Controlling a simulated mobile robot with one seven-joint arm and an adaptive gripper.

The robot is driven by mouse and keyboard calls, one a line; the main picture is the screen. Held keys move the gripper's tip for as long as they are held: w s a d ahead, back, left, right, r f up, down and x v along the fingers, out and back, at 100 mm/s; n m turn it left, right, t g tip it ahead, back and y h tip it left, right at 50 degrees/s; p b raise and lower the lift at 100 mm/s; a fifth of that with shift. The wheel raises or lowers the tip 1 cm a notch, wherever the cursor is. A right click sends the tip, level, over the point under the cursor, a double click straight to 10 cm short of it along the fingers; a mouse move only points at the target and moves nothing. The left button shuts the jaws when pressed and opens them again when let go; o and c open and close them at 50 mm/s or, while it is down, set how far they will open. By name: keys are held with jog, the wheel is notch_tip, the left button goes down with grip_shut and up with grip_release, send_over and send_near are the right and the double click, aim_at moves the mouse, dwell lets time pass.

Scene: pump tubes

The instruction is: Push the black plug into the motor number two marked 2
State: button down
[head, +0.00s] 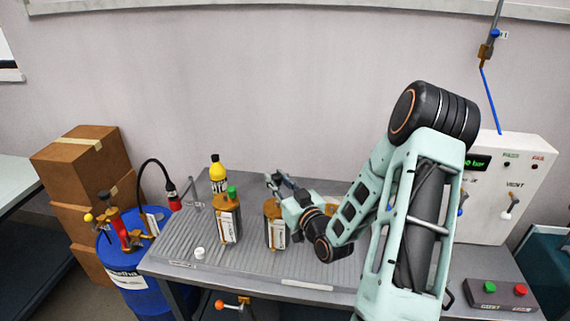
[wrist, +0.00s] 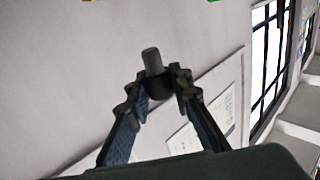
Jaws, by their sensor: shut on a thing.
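The plug is too small to make out in the head view. Behind it in the wrist view is only the wall, so it touches nothing but the fingers. I cannot make out a motor marked 2 in either view; my arm covers part of the bench.
A blue barrel (head: 135,290) with a black hose is at left. A white control box (head: 518,185) and button box (head: 505,298) are at right.

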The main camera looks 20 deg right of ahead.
jog(key=d, duration=0.1)
jog(key=d+r, duration=0.1)
jog(key=shift+d+r, duration=0.15)
jog(key=shift+d, duration=0.2)
jog(key=shift+b, duration=0.4)
notch_tip(320, 180, down, 6)
jog(key=b, duration=0.5)
jog(key=shift+b, duration=0.35)
jog(key=shift+r+b, duration=0.1)
jog(key=shift+b, duration=0.8)
dwell(1.1)
jog(key=shift+f+b, duration=1.85)
jog(key=shift+b, duration=0.15)
jog(key=c, duration=1.8)
grip_release()
jog(key=shift+o, duration=0.7)
